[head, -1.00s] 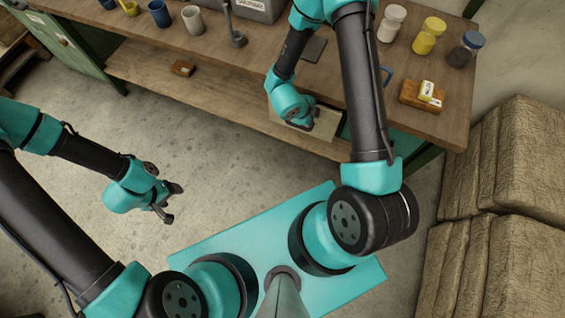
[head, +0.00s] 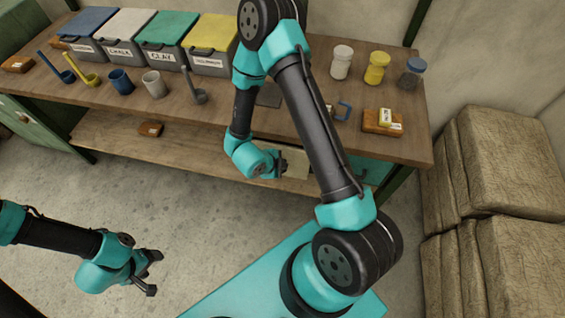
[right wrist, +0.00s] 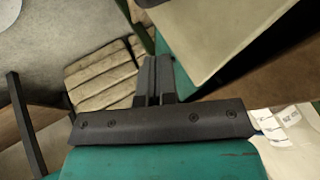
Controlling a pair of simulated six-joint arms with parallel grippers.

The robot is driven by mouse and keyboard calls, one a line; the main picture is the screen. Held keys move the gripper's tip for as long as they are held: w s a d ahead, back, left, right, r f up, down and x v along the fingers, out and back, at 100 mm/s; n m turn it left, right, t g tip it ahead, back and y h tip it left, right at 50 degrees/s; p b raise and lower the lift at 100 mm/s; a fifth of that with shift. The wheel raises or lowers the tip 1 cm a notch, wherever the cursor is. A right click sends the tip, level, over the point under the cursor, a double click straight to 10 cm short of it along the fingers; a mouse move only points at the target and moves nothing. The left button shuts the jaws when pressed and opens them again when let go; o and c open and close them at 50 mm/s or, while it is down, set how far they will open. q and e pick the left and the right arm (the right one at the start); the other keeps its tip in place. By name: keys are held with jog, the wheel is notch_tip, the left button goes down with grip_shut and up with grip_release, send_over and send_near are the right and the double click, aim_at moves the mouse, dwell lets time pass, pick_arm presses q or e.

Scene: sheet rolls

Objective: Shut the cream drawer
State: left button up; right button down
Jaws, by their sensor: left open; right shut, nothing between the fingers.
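The cream drawer (head: 297,168) is under the bench top in the head view, partly hidden by my right arm. How far it stands out is hard to tell. A large pale cream panel (right wrist: 215,35), which looks like part of it, fills the top of the right wrist view. My right gripper (head: 283,166) is shut and empty, close beside the drawer. Its fingers (right wrist: 155,72) are together in the right wrist view; contact with the drawer is unclear. My left gripper (head: 153,272) is open and empty over the floor, well away from the bench.
A teal drawer (head: 372,173) is under the bench, right of the cream one. The wooden bench top (head: 225,120) holds lidded bins, cups, scoops and jars. A wooden block (head: 150,129) lies on the lower shelf. Stacked bales (head: 500,165) stand at right. Floor at left is clear.

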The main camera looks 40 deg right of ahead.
jog(key=v, duration=0.9)
jog(key=c, duration=1.8)
grip_release()
jog(key=shift+o, duration=0.7)
jog(key=shift+d, duration=0.1)
jog(key=o, duration=0.3)
jog(key=shift+w+d+f+n+t, duration=0.25)
jog(key=shift+f+n+t, duration=0.2)
jog(key=shift+n, duration=0.25)
jog(key=shift+o, duration=1.3)
jog(key=f+n+y, duration=0.1)
jog(key=n, duration=0.2)
jog(key=w+f+n+t+y, duration=0.1)
jog(key=f+n+y, duration=0.1)
jog(key=n, duration=0.1)
jog(key=d+f+n+t+y, duration=0.1)
jog(key=f+n, duration=0.1)
jog(key=n, duration=0.1)
jog(key=shift+w+t+y, duration=0.25)
jog(key=shift+w+y, duration=0.05)
jog(key=shift+w, duration=0.1)
jog(key=s+a+f+n+g+y, duration=0.2)
jog(key=s+a+f+n+y, duration=0.1)
jog(key=n, duration=1.1)
jog(key=shift+s+a+f+g+y, duration=0.35)
jog(key=shift+s+f+y, duration=0.55)
jog(key=shift+y, duration=0.9)
